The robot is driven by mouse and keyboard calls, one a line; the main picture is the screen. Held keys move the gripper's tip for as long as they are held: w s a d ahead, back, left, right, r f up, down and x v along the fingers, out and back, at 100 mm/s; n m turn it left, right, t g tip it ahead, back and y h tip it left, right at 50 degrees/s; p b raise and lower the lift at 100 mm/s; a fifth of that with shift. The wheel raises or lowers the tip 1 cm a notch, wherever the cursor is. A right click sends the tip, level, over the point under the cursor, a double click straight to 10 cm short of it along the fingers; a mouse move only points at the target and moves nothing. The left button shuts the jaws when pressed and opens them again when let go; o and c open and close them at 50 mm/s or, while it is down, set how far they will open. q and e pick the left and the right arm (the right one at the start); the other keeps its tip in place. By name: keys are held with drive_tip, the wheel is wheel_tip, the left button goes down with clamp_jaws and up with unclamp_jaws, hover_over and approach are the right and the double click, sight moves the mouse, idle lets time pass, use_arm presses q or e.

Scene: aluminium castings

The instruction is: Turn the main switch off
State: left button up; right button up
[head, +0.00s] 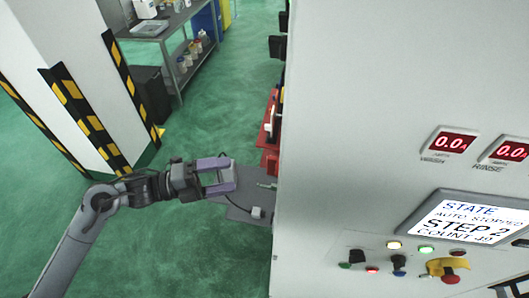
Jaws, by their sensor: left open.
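A large pale cabinet (370,110) fills the right side of the head view. On its sloped panel is a yellow piece with a red knob (448,268); I cannot tell whether this is the main switch. Red parts (270,130) stick out from the cabinet's left side, seen edge-on. Below them, a grey plate or box (245,190) lies beside that side. My left gripper (230,174), with purple fingers, is open and empty. It points right, over or beside the grey plate, a little short of the cabinet edge. My right gripper is out of view.
The panel also has small lit buttons (394,245), a black knob (356,257) and a screen (465,220) reading STEP 2. A pillar (60,40) with yellow-black guards and a metal bench (165,32) stand at the back left. Green floor (190,125) lies open between.

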sight(274, 166)
use_arm(q)
drive_tip(key=p+x, duration=0.3)
drive_tip(key=x, duration=0.7)
drive_tip(key=shift+w+d+r+p, duration=0.2)
drive_tip(key=shift+d+r+p, duration=0.1)
drive_tip(key=shift+r+p, duration=0.1)
drive_tip(key=shift+c, duration=0.2)
drive_tip(key=c, duration=1)
